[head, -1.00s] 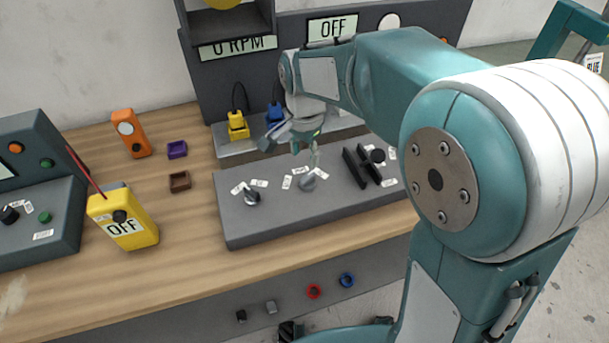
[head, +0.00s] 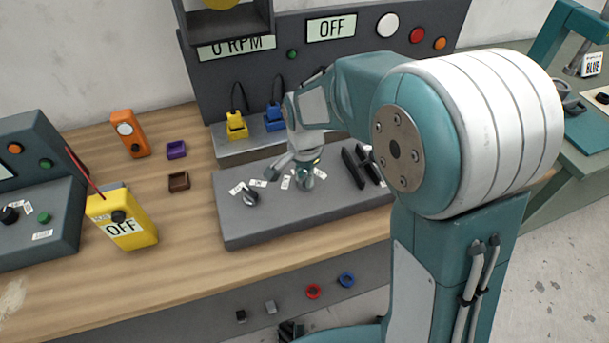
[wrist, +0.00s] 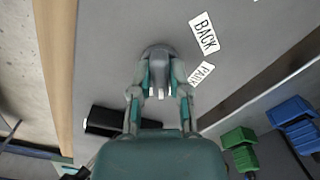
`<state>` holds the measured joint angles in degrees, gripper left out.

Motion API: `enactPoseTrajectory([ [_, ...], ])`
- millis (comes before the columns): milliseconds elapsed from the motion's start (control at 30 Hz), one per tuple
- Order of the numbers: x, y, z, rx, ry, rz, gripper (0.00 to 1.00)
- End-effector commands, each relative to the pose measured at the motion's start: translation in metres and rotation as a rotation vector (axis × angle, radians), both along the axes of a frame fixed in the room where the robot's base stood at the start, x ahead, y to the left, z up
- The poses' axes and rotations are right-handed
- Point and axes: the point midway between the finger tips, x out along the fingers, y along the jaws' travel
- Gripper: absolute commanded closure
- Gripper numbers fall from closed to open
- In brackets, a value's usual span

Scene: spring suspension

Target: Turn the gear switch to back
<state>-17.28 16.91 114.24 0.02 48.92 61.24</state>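The gear switch is a grey knob (wrist: 158,58) on the grey console (head: 275,225). White labels BACK (wrist: 204,34) and PARK (wrist: 201,74) lie to its right in the wrist view. My gripper (wrist: 160,84) is over the knob, with one finger on each side of it; it also shows in the head view (head: 304,170). The fingers stand apart and look open. I cannot see clearly whether they touch the knob. In the head view my gripper hides most of this knob.
Another knob (head: 250,197) sits to the left on the console, and dark levers (head: 356,168) stand to the right. Yellow (head: 237,127) and blue (head: 274,122) plugs are behind. The display panel (head: 331,28) reads OFF.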

Motion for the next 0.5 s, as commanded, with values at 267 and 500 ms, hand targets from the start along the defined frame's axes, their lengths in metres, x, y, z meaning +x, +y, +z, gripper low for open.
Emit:
enactPoseTrajectory([
  [267, 0.0010, 0.0010, -0.0004, 0.001, -0.002, 0.008, 1.00],
  [500, 0.0008, 0.0009, -0.0004, 0.001, -0.003, 0.082, 1.00],
])
